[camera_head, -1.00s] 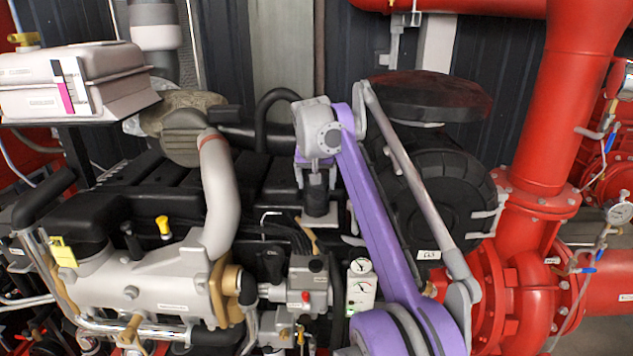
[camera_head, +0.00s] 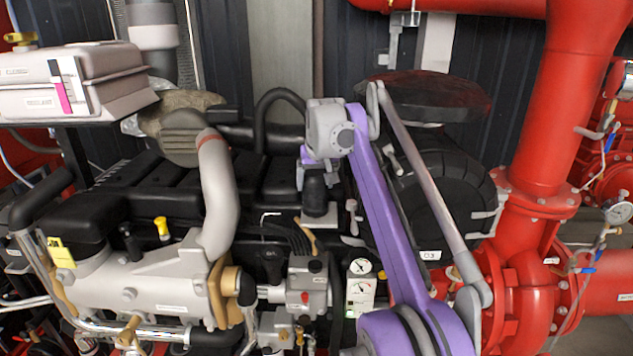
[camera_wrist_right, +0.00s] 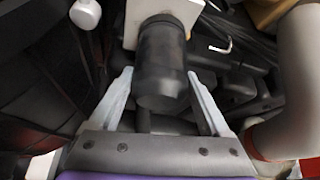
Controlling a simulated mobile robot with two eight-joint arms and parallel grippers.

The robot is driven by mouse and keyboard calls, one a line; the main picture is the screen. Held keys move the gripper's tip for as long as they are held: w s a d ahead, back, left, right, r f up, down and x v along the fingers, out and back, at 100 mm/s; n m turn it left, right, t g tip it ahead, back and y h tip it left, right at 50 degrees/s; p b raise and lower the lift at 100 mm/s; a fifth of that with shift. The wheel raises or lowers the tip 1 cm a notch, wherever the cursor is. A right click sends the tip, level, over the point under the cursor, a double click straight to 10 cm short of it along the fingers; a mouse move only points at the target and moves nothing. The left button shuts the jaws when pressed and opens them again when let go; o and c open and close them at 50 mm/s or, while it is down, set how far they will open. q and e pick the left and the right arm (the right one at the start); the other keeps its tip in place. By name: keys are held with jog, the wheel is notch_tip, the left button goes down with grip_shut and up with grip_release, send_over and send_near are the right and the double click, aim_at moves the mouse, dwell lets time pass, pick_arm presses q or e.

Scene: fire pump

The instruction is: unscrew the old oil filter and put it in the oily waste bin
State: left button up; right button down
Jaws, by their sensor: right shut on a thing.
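The old oil filter (camera_head: 316,192) is a black upright cylinder on a grey mount on top of the engine. In the right wrist view the filter (camera_wrist_right: 162,62) stands between the two pale fingers, against a light square block. My right gripper (camera_head: 322,176) comes down from above and is shut on the filter. In the wrist view its fingers (camera_wrist_right: 160,98) lie on either side of the filter's near end. The filter is still at its mount; I cannot tell how loose it is. My left gripper is not in view. No oily waste bin shows.
A pale curved pipe (camera_head: 219,185) rises left of the filter. A round black housing (camera_head: 447,190) stands close on the right, behind my purple arm. Red pump pipework (camera_head: 545,150) fills the right side. A grey box (camera_head: 75,85) sits at upper left. Free room is tight.

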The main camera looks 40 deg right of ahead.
jog(key=shift+s+r, duration=0.25)
jog(key=shift+r, duration=0.1)
jog(key=shift+w+r, duration=0.15)
jog(key=shift+r, duration=2.05)
jog(key=s+a+r, duration=0.2)
jog(key=s+a, duration=0.2)
jog(key=s, duration=0.1)
jog(key=shift+s+a+b, duration=0.25)
jog(key=shift+a+b, duration=0.05)
jog(key=shift+f, duration=0.15)
